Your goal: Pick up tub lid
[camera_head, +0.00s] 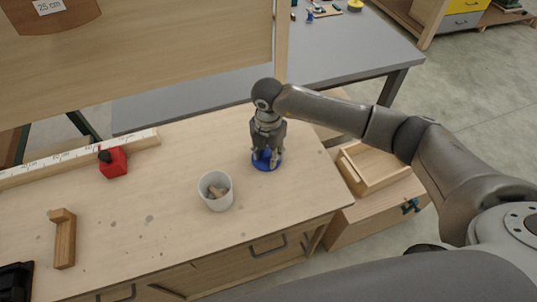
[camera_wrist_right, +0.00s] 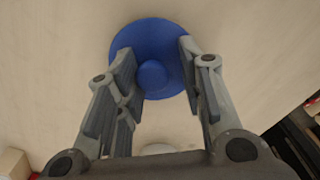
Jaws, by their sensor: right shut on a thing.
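The tub lid (camera_head: 265,162) is a round blue disc with a raised knob, at the right part of the wooden bench. It also shows in the right wrist view (camera_wrist_right: 152,75), where the knob faces the camera. My right gripper (camera_head: 267,156) points down over the lid and is shut on it, with one finger on each side in the wrist view (camera_wrist_right: 158,55). I cannot tell whether the lid touches the bench or is slightly above it. The white tub (camera_head: 230,194) stands open to the lower left, with wooden pieces inside. My left gripper is not in view.
A wooden tray (camera_head: 372,168) is beyond the bench's right edge. The bench middle is mostly clear.

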